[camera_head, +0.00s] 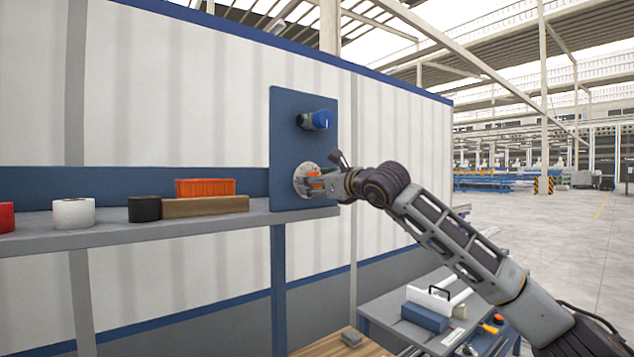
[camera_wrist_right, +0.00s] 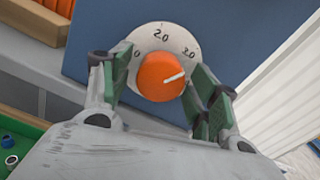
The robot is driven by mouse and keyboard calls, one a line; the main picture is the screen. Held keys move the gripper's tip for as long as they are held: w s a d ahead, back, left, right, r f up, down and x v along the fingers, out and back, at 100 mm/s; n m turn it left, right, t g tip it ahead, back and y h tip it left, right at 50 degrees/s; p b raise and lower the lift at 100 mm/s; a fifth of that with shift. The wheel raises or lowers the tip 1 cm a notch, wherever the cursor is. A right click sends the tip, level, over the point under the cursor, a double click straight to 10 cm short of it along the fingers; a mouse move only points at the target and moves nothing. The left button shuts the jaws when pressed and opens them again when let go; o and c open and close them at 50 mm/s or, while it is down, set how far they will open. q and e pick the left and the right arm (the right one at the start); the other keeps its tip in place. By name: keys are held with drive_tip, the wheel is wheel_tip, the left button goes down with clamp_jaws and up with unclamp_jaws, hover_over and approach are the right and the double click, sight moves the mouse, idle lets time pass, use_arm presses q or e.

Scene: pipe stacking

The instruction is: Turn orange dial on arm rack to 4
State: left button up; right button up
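The orange dial (camera_wrist_right: 158,82) is a round knob on a pale scale plate (camera_wrist_right: 165,38). Its white pointer line is directed right and slightly up, below the marking that looks like 3.0. A 2.0 is at the top and a partly hidden 0 at left. In the head view the dial (camera_head: 314,181) is on the blue upright panel (camera_head: 290,150), mostly covered by my right gripper (camera_head: 318,183). In the wrist view my right gripper (camera_wrist_right: 160,80) is open, with green-grey fingers on either side of the dial. Firm contact cannot be told. My left gripper is not in view.
A blue knob (camera_head: 316,120) sticks out above the dial. The grey shelf (camera_head: 110,234) at left holds an orange bin (camera_head: 205,187), a wooden block (camera_head: 205,206) and white (camera_head: 73,213), black (camera_head: 145,208) and red rolls (camera_head: 6,217). A cluttered workbench (camera_head: 385,309) stands below.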

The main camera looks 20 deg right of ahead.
drive_tip(key=c, duration=0.9)
drive_tip(key=shift+o, duration=0.2)
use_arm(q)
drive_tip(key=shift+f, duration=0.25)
use_arm(e)
drive_tip(key=m+b, duration=0.3)
drive_tip(key=b, duration=0.2)
drive_tip(key=shift+f, duration=0.15)
drive_tip(key=m+b, duration=0.4)
drive_tip(key=shift+m, duration=0.3)
drive_tip(key=shift+m+b, duration=0.95)
drive_tip(key=shift+m, duration=0.15)
drive_tip(key=shift+a+m+b, duration=0.1)
drive_tip(key=shift+m+b, duration=0.2)
drive_tip(key=shift+m, duration=0.3)
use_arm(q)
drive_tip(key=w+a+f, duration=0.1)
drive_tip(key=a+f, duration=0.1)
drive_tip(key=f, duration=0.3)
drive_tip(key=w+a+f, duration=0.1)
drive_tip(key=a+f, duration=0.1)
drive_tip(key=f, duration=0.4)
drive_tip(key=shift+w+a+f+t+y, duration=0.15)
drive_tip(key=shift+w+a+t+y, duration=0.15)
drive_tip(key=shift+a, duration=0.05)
use_arm(e)
drive_tip(key=shift+r+m, duration=0.25)
drive_tip(key=shift+m, duration=0.35)
